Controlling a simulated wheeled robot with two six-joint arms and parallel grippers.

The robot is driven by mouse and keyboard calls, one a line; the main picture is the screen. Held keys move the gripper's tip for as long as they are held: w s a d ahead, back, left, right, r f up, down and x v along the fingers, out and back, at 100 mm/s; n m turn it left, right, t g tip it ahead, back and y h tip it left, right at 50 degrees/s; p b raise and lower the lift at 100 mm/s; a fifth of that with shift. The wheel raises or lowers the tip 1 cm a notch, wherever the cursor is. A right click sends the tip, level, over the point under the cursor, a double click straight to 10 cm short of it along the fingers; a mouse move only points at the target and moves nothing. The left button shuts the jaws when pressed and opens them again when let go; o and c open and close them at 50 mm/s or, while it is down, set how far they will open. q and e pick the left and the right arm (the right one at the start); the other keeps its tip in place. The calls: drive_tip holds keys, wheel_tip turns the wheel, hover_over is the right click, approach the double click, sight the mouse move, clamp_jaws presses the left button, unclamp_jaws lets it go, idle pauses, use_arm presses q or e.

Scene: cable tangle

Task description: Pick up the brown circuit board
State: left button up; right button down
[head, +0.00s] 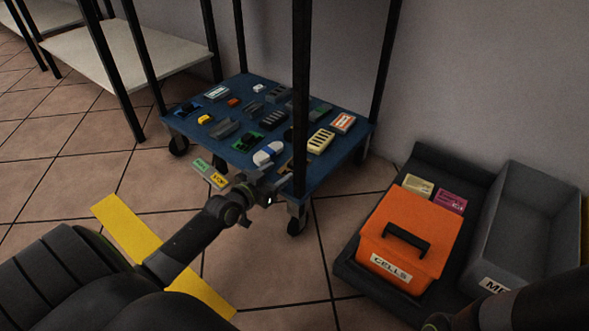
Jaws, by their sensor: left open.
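My left gripper (274,183) is open at the front edge of the blue cart shelf (195,128). Its arm comes in from the lower left. A small brownish piece (286,167) shows just beyond the gripper, beside the black front post. It may be the brown circuit board, but the gripper and post hide much of it and I cannot tell for certain. I see no contact between the gripper and this piece. A dark part of my right arm shows at the lower right, but its gripper is out of view.
Several small parts lie across the shelf, including a blue and white piece (268,154) and a cream slotted block (320,140). Black posts (301,80) rise from the cart. An orange box (408,238) and a grey bin (528,225) stand at right.

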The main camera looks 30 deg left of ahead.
sight(291, 164)
use_arm(q)
drive_tip(key=shift+w+f, duration=0.1)
drive_tip(key=shift+w, duration=0.45)
drive_tip(key=w+b, duration=0.1)
drive_tip(key=w, duration=0.2)
drive_tip(key=w+d+b, duration=0.1)
drive_tip(key=w, duration=0.1)
drive_tip(key=shift+f+b, duration=0.2)
drive_tip(key=shift+b, duration=0.1)
drive_tip(key=c, duration=1.1)
